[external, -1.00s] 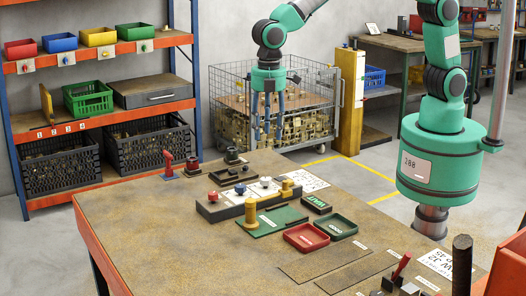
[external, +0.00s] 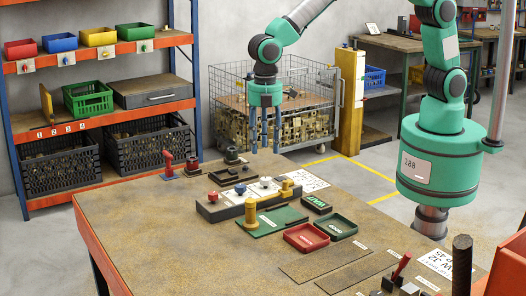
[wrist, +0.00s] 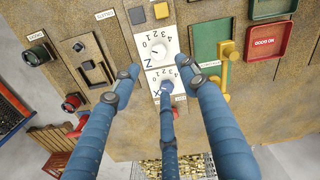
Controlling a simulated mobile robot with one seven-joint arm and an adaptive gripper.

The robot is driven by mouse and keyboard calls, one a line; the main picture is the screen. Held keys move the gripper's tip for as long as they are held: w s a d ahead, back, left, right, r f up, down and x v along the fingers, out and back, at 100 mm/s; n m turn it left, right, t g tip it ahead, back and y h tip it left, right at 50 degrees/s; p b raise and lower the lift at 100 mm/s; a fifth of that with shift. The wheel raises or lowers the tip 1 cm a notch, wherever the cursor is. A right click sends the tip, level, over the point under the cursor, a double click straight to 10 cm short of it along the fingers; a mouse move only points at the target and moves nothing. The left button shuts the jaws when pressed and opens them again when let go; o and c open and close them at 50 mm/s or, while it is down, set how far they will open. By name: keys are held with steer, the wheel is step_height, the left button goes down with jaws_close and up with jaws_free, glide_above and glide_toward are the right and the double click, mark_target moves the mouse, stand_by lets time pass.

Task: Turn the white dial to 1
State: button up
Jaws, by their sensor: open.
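A grey control box (external: 225,210) stands on the bench, with a red knob (external: 213,196), a dark knob (external: 240,188), a pale knob that looks white (external: 265,181) and a yellow knob (external: 287,184).
Red (external: 306,238) and green (external: 336,227) trays lie to the right. Black knobs (external: 232,154) and a red lever (external: 168,160) stand at the far left. The bench's front left is clear.

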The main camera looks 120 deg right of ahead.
mark_target(265, 179)
step_height(265, 179, down, 11)
steer(key=shift+b, duration=0.6)
jaws_close()
